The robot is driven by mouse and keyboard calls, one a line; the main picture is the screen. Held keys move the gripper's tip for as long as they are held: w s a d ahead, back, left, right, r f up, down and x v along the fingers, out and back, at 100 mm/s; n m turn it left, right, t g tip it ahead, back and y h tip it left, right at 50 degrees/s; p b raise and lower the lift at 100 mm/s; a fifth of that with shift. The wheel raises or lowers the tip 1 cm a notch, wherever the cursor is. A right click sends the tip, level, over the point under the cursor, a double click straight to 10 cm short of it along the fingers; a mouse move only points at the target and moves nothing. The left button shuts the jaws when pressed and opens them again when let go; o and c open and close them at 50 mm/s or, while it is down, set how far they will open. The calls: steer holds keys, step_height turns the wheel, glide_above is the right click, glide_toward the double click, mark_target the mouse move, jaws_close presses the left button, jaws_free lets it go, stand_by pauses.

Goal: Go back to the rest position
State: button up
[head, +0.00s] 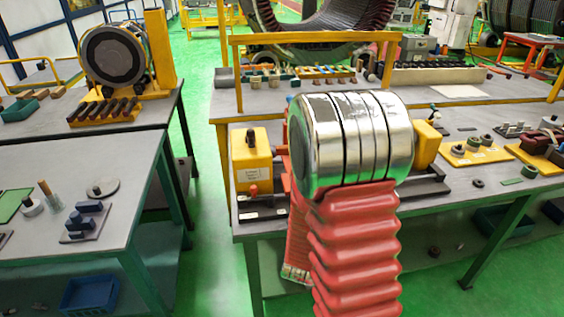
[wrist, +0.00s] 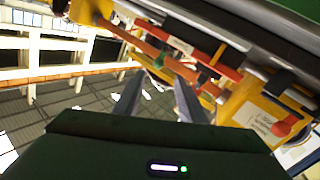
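In the wrist view, my gripper (wrist: 158,88) shows as two grey fingers standing apart with nothing visible between them. Beyond the fingertips is a tilted view of a yellow fixture (wrist: 255,108) with red and grey rods, a white label and a red knob. In the head view, my arm, with its red ribbed sleeve and chrome rings, rises in front of the middle bench. My gripper is hidden there. A labelled yellow block (head: 247,150) with a red knob stands left of my arm on the bench, and another yellow block (head: 427,143) shows to the right.
The grey middle bench (head: 455,200) carries yellow trays with small parts (head: 475,152) at right. A yellow frame (head: 318,38) crosses behind. A left bench (head: 130,185) holds small tools. Green floor (head: 207,265) is open between the benches.

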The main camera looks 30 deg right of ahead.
steer(key=w+a+r+n+g+y, duration=0.1)
steer(key=a+r+n+y, duration=0.3)
steer(key=a, duration=0.6)
steer(key=w+a+r+m+y, duration=0.1)
steer(key=a+r+y, duration=0.1)
steer(key=a+y, duration=0.6)
steer(key=s+a+r+n+g, duration=0.1)
steer(key=s+a+r+g, duration=0.1)
steer(key=s, duration=0.8)
steer(key=s+a+r+n+g+y, duration=0.1)
steer(key=s+a+g, duration=0.3)
steer(key=s+a, duration=0.3)
steer(key=s, duration=0.3)
steer(key=shift+s+a+r+n, duration=0.2)
steer(key=shift+a+r+n, duration=0.05)
steer(key=shift+r+n, duration=0.15)
steer(key=shift+c, duration=0.5)
